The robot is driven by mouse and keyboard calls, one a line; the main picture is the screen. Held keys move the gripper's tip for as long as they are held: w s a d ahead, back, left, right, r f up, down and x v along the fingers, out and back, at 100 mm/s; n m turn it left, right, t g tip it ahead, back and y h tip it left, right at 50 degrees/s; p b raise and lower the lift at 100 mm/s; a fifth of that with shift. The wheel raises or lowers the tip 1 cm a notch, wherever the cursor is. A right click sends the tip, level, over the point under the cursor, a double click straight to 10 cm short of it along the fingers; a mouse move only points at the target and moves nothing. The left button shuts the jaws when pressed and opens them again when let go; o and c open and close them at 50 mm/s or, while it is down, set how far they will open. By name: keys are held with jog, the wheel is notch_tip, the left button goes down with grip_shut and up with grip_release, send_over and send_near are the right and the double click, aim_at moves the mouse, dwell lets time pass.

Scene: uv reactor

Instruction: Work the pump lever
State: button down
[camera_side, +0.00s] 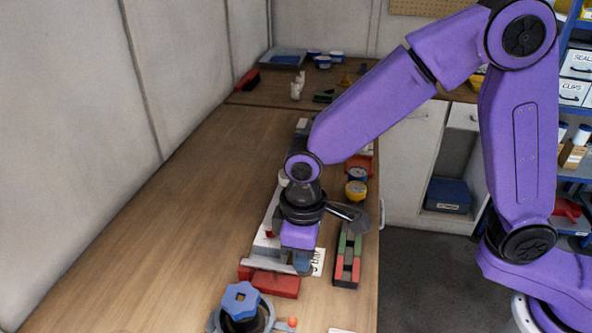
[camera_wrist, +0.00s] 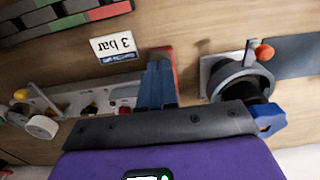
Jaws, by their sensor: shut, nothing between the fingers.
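My gripper (camera_side: 303,266) is shut and empty, its blue fingers pointing down beside the "3 bar" card (camera_side: 318,262). In the wrist view, the shut fingers (camera_wrist: 160,72) are in front of a pale base plate (camera_wrist: 70,98) and next to a red part (camera_wrist: 172,72). A lever-like arm with a yellow knob (camera_wrist: 20,95) is at the plate's left end. A short lever with an orange ball (camera_wrist: 264,52) stands on a round grey unit with a blue handwheel (camera_side: 241,300). I cannot tell which is the pump lever. Contact with the fingers is unclear.
A red block (camera_side: 275,284) lies close to my gripper. A rack of green and red blocks (camera_side: 348,258) is to its right. Yellow and blue round tins (camera_side: 356,190) stand farther back. The wooden bench (camera_side: 170,240) is clear on the left.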

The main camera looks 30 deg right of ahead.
jog(key=shift+f, duration=0.6)
jog(key=shift+r, duration=0.1)
jog(key=shift+r, duration=2.25)
jog(key=shift+r, duration=3)
jog(key=shift+f, duration=3)
